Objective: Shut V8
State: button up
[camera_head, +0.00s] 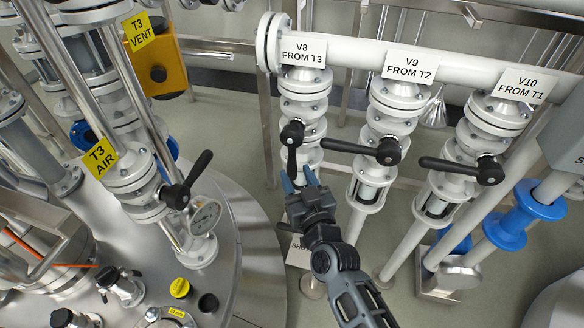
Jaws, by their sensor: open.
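Valve V8 (304,107) is the leftmost of three white valves hanging from a horizontal white pipe, under the label "V8 FROM T3" (303,52). Its black lever handle (292,158) hangs down from the hub, roughly in line with the valve's pipe. My gripper (299,178) is open, just below V8, with its fingertips pointing up at the lower end of the handle. The handle's tip appears between or just behind the fingers; I cannot tell whether they touch it.
Valves V9 (398,98) and V10 (494,117) stand to the right, their levers (350,147) (450,165) pointing left across their pipes. A steel tank (215,262) with a gauge (206,214) and the T3 AIR lever (188,180) lie to the left. A grey box is at the right edge.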

aim_at(293, 169)
jog(key=shift+b+x, duration=0.6)
jog(key=shift+x, duration=1.5)
jog(key=shift+c, duration=0.2)
grip_shut()
